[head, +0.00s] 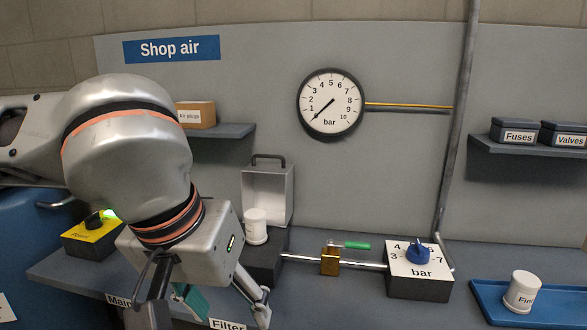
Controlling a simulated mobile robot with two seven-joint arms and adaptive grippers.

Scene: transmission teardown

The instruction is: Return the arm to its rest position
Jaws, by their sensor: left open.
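My left arm (125,150) comes in from the left and reaches over the bench. My left gripper (207,308) points down and is open, near the bench's front edge by the "Filter" label. A small teal piece shows between its fingers; I cannot tell whether it belongs to the gripper or lies behind it. The lower fingertips are near the bottom of the view. My right gripper is not in view.
A white cup-like part (256,227) stands before an open grey housing (278,190), close right of the gripper. A regulator box (420,285) with blue knob, a blue tray (483,297) holding a white canister (522,291), and a yellow switch box (85,242) are nearby.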

